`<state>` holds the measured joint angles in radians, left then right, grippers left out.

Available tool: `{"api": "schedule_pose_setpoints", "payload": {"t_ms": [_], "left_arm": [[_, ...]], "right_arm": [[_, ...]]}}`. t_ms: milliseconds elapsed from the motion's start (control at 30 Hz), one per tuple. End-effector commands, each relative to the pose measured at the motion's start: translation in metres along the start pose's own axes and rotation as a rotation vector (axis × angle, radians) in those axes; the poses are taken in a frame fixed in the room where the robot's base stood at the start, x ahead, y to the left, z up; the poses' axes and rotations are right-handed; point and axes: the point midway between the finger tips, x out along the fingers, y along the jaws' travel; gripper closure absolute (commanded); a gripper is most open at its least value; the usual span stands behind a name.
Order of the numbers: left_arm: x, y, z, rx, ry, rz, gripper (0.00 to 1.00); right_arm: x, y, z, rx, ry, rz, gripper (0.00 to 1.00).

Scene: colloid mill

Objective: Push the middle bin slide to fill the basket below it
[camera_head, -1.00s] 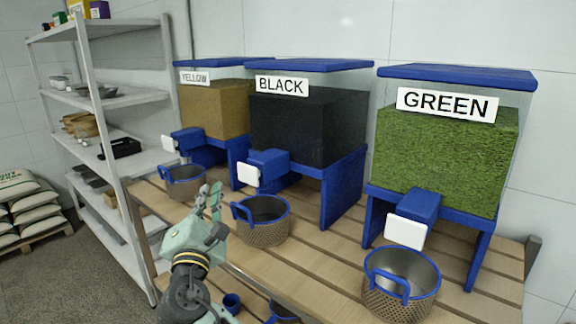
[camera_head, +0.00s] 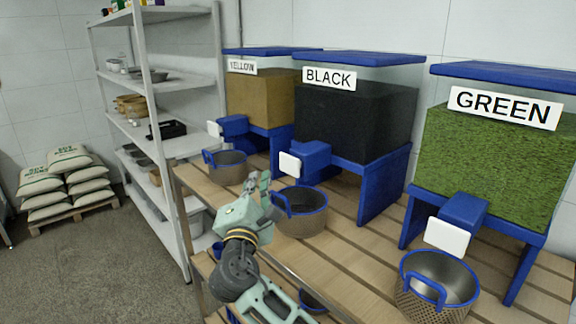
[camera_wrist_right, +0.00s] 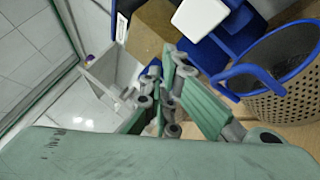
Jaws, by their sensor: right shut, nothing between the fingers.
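The middle bin, labelled BLACK (camera_head: 350,122), holds dark material and stands on a blue frame. Its blue slide (camera_head: 312,158) has a white front plate (camera_head: 290,164). The basket (camera_head: 300,215), perforated with a blue rim and handle, stands on the slatted table below the slide; its inside looks empty. My right gripper (camera_head: 258,184) is shut and empty, just left of this basket and below and left of the white plate, apart from the plate. In the right wrist view a basket (camera_wrist_right: 287,88) is close beside the fingers, with a white plate (camera_wrist_right: 200,17) above. My left gripper is not in view.
The YELLOW bin (camera_head: 262,98) with its basket (camera_head: 229,168) stands to the left. The GREEN bin (camera_head: 490,160) with its basket (camera_head: 438,285) stands to the right. A metal shelf (camera_head: 165,100) and stacked sacks (camera_head: 70,180) are farther left. Open floor lies at lower left.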

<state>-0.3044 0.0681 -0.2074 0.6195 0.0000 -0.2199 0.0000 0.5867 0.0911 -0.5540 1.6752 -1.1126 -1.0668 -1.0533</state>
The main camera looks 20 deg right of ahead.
Motion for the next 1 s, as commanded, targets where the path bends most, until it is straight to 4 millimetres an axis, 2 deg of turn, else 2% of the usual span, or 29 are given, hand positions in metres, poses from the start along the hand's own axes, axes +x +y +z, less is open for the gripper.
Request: {"api": "schedule_pose_setpoints", "payload": {"t_ms": [100, 333, 1000], "left_arm": [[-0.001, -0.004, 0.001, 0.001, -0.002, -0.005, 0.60], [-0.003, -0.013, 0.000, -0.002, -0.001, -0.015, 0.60], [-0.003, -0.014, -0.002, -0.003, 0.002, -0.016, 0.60]], "right_arm": [[0.012, -0.008, 0.009, -0.002, -0.002, 0.000, 1.00], [0.026, -0.018, 0.019, 0.000, -0.001, 0.000, 1.00], [0.028, -0.020, 0.021, 0.000, 0.000, 0.000, 1.00]]}}
